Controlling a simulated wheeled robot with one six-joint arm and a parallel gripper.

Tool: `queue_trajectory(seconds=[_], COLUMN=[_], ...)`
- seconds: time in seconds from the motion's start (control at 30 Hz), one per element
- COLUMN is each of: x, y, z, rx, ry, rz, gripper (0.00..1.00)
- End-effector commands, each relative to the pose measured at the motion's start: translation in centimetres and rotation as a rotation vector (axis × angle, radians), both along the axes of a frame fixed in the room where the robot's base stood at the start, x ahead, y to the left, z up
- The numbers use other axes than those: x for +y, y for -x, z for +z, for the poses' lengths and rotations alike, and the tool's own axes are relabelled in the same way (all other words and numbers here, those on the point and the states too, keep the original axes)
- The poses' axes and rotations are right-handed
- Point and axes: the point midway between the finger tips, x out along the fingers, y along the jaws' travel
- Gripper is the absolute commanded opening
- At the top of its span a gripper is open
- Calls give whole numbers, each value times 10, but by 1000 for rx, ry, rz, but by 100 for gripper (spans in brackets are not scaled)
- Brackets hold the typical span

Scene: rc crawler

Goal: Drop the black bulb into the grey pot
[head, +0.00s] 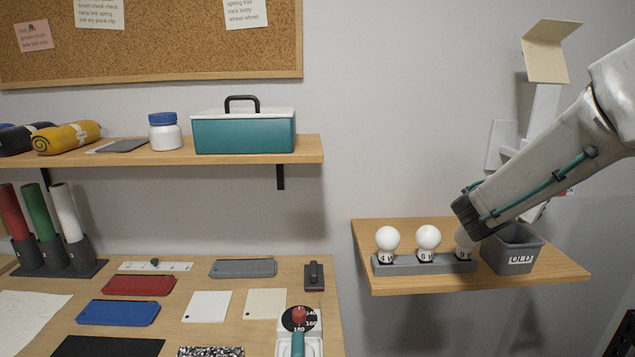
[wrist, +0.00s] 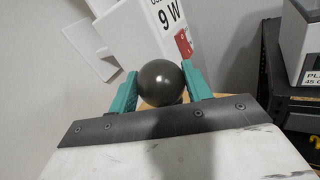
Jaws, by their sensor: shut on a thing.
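The black bulb (wrist: 165,78) sits between the two teal fingers of my gripper (wrist: 160,82) in the wrist view. The fingers are closed on its sides. The bulb's base is mostly hidden, so I cannot tell whether it touches anything below. In the head view my arm comes in from the right and hides the gripper and the black bulb. The grey pot (head: 519,262), marked OLD, stands on the right wooden shelf, partly behind my arm. The pot does not clearly show in the wrist view.
A grey rack (head: 424,267) left of the pot holds white bulbs; its 9 W place is partly hidden by my arm. A white lamp (head: 541,112) stands behind the arm. A white panel (wrist: 158,28) reads 9 W. Dark shelving (wrist: 297,100) is at right.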

Motion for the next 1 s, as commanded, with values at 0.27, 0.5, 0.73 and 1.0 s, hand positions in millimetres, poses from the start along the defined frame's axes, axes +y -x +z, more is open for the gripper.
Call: queue_trajectory(seconds=[0.27,0.5,0.73,1.0], x=[0,9,42,65], y=[0,5,25,41], z=[0,0,0,0], rx=[0,1,0,0], ry=[0,0,0,0], rz=[0,3,5,0], gripper=[74,74,74,74])
